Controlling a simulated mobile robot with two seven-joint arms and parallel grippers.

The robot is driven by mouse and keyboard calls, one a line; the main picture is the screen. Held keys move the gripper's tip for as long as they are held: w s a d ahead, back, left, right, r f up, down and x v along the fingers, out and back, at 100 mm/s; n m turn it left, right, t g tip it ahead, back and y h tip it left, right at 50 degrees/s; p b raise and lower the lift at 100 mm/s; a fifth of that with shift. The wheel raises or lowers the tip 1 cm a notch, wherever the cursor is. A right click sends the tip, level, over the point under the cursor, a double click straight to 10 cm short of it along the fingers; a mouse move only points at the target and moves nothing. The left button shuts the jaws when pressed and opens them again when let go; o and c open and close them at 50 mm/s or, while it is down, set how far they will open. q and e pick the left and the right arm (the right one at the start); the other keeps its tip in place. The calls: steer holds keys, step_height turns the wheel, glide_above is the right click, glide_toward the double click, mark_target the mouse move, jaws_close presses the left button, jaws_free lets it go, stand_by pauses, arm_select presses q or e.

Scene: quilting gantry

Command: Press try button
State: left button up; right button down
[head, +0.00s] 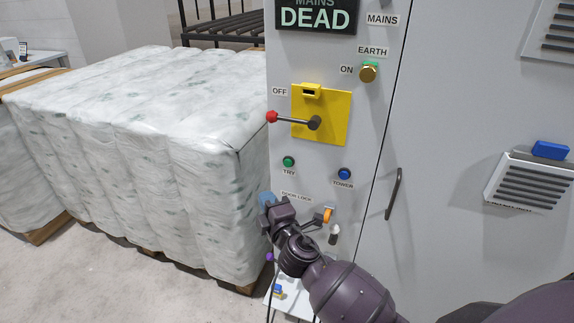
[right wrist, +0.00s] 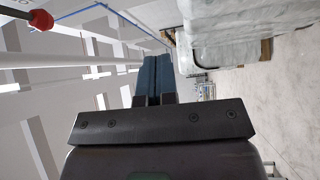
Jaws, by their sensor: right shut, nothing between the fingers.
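The green TRY button (head: 288,161) is on the grey cabinet front, above its TRY label and below the yellow switch plate (head: 335,118). My right gripper (head: 266,199) is below and a little left of the button in the head view, near the DOOR LOCK label, which it partly covers. Its blue fingers are shut together and empty, as the right wrist view (right wrist: 152,78) also shows. It looks apart from the button. I cannot make out the button in the right wrist view. My left gripper is not in view.
A red-knobbed lever (head: 271,117) points left at OFF and also shows in the right wrist view (right wrist: 40,19). A blue TOWER button (head: 344,174) is to the right. An orange part (head: 327,215) is beside my arm. Wrapped bales (head: 150,150) stand left of the cabinet.

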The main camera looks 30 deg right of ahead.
mark_target(288, 163)
steer(key=n, duration=0.3)
steer(key=r+n+t, duration=0.1)
steer(key=n, duration=0.3)
steer(key=shift+d+r+t+h, duration=0.15)
steer(key=shift+t+h, duration=0.15)
steer(key=shift+h, duration=0.1)
steer(key=shift+w+d, duration=0.1)
steer(key=shift+w+d+b, duration=0.35)
steer(key=shift+w+d, duration=1.05)
steer(key=shift+d, duration=0.25)
steer(key=shift+w+d+b, duration=0.3)
steer(key=shift+w+d, duration=1.1)
steer(key=shift+d, duration=0.2)
